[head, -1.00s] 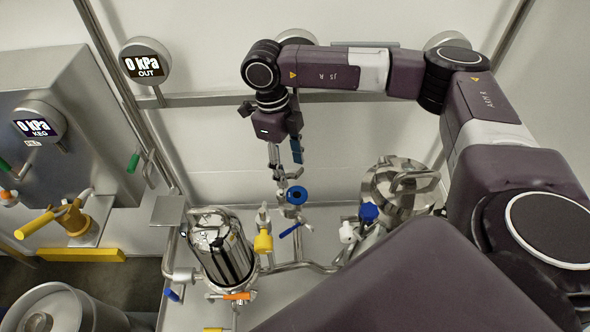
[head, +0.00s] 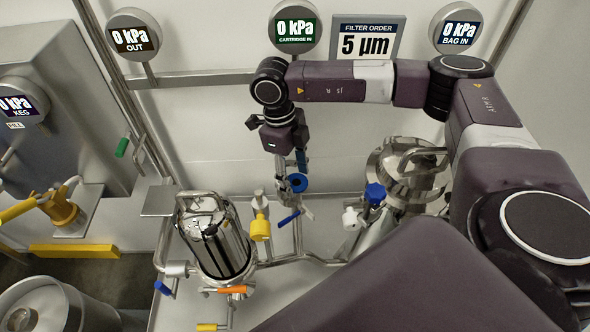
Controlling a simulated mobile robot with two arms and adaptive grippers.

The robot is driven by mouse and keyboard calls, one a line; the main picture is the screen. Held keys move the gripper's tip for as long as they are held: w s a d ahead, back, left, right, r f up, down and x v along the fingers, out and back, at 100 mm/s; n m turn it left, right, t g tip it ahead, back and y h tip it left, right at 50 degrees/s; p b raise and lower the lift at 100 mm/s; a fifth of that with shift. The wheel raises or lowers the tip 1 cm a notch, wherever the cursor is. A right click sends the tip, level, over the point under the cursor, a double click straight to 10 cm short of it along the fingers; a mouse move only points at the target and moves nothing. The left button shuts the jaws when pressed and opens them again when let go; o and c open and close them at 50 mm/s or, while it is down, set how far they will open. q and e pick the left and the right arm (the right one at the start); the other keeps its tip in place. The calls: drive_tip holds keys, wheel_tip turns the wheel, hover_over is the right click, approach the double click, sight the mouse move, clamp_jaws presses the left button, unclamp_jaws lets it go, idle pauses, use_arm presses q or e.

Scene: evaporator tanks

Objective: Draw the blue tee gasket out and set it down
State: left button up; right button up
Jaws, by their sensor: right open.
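The blue tee gasket appears as a small blue ring (head: 298,184) at the top of a slim steel pipe fitting behind the two steel vessels. A blue-handled valve (head: 288,218) sits just below it. My right gripper (head: 289,174) hangs pointing down right at the fitting, its jaws open, with the fingers close to the blue ring. The fingers overlap the fitting in the picture, so I cannot tell whether they touch the ring. My left gripper is not in view.
A steel cartridge housing (head: 215,240) stands at left of the fitting, a second steel vessel (head: 400,178) at right. A yellow-capped valve (head: 260,225) and a blue knob (head: 375,194) are nearby. Gauges and a "5 µm" sign (head: 367,40) are on the wall behind.

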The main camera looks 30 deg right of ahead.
sight(295, 181)
drive_tip(key=c, duration=1.1)
drive_tip(key=shift+r+p, duration=0.4)
drive_tip(key=shift+r, duration=0.3)
drive_tip(key=shift+r+p, duration=1.85)
drive_tip(key=shift+r, duration=1.15)
